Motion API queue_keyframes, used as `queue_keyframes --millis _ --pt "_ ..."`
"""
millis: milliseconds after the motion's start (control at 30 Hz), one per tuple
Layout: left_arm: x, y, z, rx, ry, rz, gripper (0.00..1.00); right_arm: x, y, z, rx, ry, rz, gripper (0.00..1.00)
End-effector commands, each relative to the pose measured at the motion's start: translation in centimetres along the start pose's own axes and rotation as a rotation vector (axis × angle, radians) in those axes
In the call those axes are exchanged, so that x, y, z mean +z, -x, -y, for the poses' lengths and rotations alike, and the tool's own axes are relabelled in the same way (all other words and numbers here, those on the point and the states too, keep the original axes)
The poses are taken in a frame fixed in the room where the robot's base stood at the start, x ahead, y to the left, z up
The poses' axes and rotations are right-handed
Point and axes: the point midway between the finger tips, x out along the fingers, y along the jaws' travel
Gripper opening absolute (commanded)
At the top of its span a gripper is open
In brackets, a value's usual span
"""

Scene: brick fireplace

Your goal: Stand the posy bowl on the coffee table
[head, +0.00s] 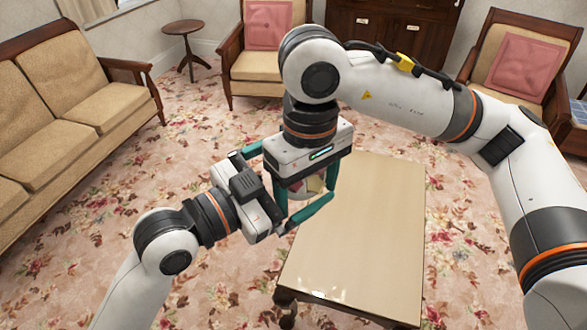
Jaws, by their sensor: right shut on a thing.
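The coffee table (372,245) has a pale, bare rectangular top and dark legs, at lower centre right. My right gripper (308,196) points down over the table's far left corner, shut on the posy bowl (314,185). Only a small pale, pink and yellowish part of the bowl shows between the teal fingers; the rest is hidden. My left gripper (297,172) comes in from the left with its teal fingers spread wide apart, one on each side of the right gripper and bowl. Whether it touches the bowl I cannot tell.
A tan sofa (65,85) stands at the left. A small round dark table (184,28) and two wooden armchairs with pink cushions, one at centre (262,65) and one at right (520,65), stand behind. Floral carpet (140,155) lies open left of the coffee table.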

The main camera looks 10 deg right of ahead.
Motion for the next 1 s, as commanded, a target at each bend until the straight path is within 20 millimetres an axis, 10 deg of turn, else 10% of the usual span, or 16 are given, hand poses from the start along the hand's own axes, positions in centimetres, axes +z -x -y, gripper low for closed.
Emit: queue_keyframes --millis 300,633,667,800,1000 --pt "-0.02 -0.3 -0.01 0.0 0.0 -0.001 0.99 0.01 0.04 -0.01 0.0 0.0 0.001 0.25" --pt "-0.01 -0.26 -0.11 0.003 -0.001 0.0 0.47 -0.02 0.02 0.0 0.0 0.001 0.0 0.25" --pt "0.06 -0.25 -0.14 0.004 -0.002 0.001 0.46 -0.03 0.02 0.0 0.0 0.001 -0.001 0.77" --pt "0.05 -0.25 -0.11 0.003 -0.001 0.001 0.46 -0.03 0.01 -0.01 0.0 0.001 -0.001 0.99" --pt "0.06 -0.29 -0.03 0.001 0.0 0.002 0.46 -0.01 0.01 -0.09 0.002 0.002 0.0 0.99"
